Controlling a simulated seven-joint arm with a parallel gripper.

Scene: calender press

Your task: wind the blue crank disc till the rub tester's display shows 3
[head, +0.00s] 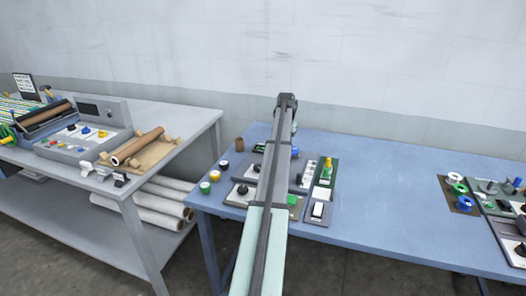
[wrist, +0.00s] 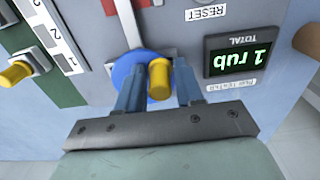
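In the wrist view the blue crank disc (wrist: 122,72) sits on the grey face of the rub tester, partly covered by my fingers. A yellow knob (wrist: 159,80) stands out from the disc near its right edge. The display (wrist: 243,52) right of the disc reads "1 rub" in green, under the label TOTAL.
A RESET label (wrist: 209,12) lies above the display. A second yellow knob (wrist: 17,73) and a white 1-2-3 scale (wrist: 57,38) are at the left. In the head view, rolls lie below the grey bench (head: 205,116); the blue table (head: 380,200) is clear right of centre.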

